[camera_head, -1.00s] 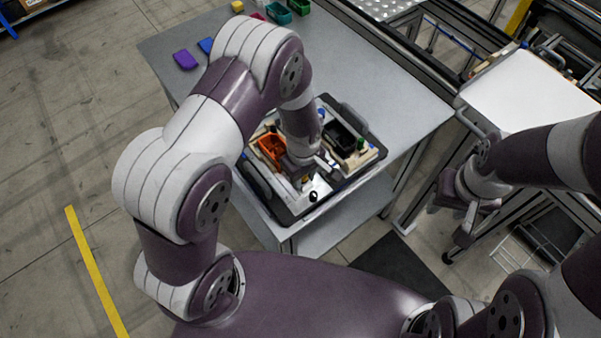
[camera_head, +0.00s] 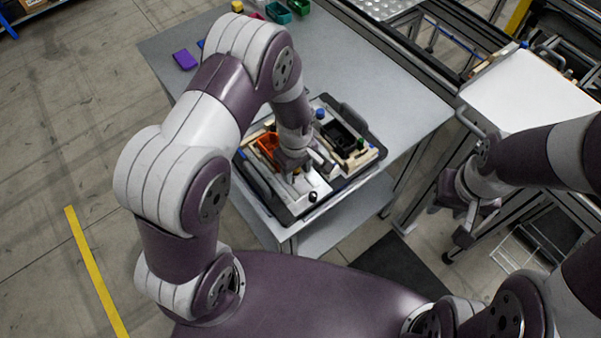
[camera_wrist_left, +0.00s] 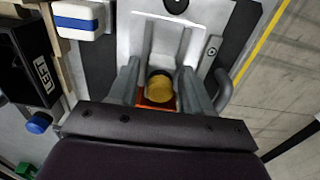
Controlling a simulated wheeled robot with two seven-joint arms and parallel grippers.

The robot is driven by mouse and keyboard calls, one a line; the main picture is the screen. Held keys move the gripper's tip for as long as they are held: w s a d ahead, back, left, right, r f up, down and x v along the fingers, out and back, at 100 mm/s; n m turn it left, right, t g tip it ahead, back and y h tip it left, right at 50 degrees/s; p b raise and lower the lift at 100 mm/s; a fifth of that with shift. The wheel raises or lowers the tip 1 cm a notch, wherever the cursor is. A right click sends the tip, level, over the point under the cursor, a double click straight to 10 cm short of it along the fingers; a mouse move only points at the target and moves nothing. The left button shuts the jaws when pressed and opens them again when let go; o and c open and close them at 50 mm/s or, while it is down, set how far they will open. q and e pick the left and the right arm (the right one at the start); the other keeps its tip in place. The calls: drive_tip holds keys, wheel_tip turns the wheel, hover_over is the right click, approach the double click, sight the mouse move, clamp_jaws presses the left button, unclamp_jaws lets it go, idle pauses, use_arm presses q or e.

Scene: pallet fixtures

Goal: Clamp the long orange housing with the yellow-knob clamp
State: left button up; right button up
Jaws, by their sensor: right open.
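The orange housing (camera_head: 267,143) sits in the left part of the pallet fixture in the head view, partly hidden by my left arm. A strip of orange (camera_wrist_left: 150,104) shows below the yellow knob in the left wrist view. The yellow knob (camera_wrist_left: 160,85) of the clamp stands between the fingers of my left gripper (camera_wrist_left: 163,84), with a gap visible on both sides. My left gripper (camera_head: 298,168) is open, low over the fixture. My right gripper (camera_head: 466,214) is open and empty, away to the right, beside the table.
The black-framed pallet (camera_head: 284,220) rests on the grey table (camera_head: 410,104). A black box (camera_wrist_left: 22,66) and blue knob (camera_wrist_left: 38,123) stand beside the left gripper. A black ball knob (camera_head: 313,196) stands near the front. Purple (camera_head: 185,60) and green (camera_head: 278,12) parts lie at the back.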

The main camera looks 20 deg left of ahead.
idle(0.4)
use_arm(q)
wheel_tip(320, 180, up, 8)
drive_tip(key=p, duration=0.7)
drive_tip(key=shift+r, duration=0.1)
idle(0.5)
drive_tip(key=shift+m, duration=0.4)
drive_tip(key=s+a+r+m+b, duration=0.4)
drive_tip(key=s+r+m+b, duration=0.3)
drive_tip(key=s+m, duration=0.3)
drive_tip(key=shift+s+a+r+t, duration=0.3)
drive_tip(key=shift+s, duration=0.1)
